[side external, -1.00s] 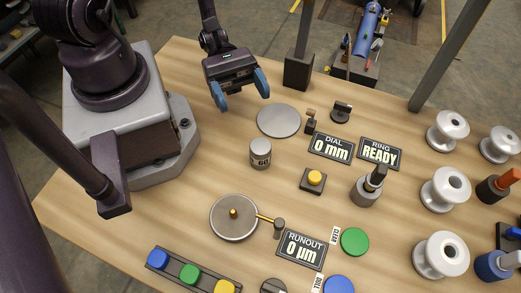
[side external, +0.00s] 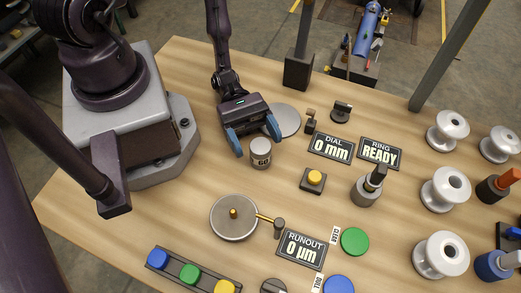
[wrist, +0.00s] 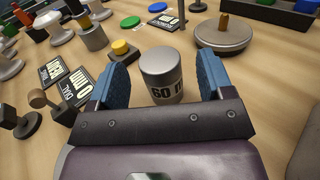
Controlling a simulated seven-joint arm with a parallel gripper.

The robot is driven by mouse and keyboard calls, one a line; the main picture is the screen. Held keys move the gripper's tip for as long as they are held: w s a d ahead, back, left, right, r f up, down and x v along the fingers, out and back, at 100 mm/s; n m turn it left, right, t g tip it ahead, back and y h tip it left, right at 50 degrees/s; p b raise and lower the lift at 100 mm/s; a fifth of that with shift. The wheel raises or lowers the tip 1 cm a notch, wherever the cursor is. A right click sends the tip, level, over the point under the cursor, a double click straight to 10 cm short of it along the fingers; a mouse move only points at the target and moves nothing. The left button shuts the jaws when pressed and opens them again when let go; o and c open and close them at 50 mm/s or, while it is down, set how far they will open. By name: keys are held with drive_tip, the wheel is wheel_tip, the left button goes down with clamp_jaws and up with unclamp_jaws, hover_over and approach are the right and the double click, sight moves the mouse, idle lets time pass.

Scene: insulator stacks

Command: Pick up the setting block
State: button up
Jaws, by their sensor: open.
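The setting block looks to be the short grey cylinder (side external: 260,153) with dark "60 m…" lettering, standing upright on the wooden table. In the wrist view the cylinder (wrist: 161,72) appears between and just ahead of my two blue fingers, with a gap on each side. My gripper (side external: 255,142) is open and empty, tilted, with its fingertips at the cylinder's far side in the side view. I cannot tell whether the fingertips flank the cylinder or stop short of it.
A flat grey disc (side external: 284,120) lies partly behind my gripper. A round plate with a brass pin (side external: 234,218) stands nearer the front. A yellow button (side external: 314,178), a DIAL sign (side external: 331,149) and white insulators (side external: 445,188) are to the right. Table left of the cylinder is clear.

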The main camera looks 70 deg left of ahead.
sight(260, 154)
drive_tip(key=shift+d, duration=1.15)
drive_tip(key=c, duration=1.3)
drive_tip(key=shift+r, duration=0.1)
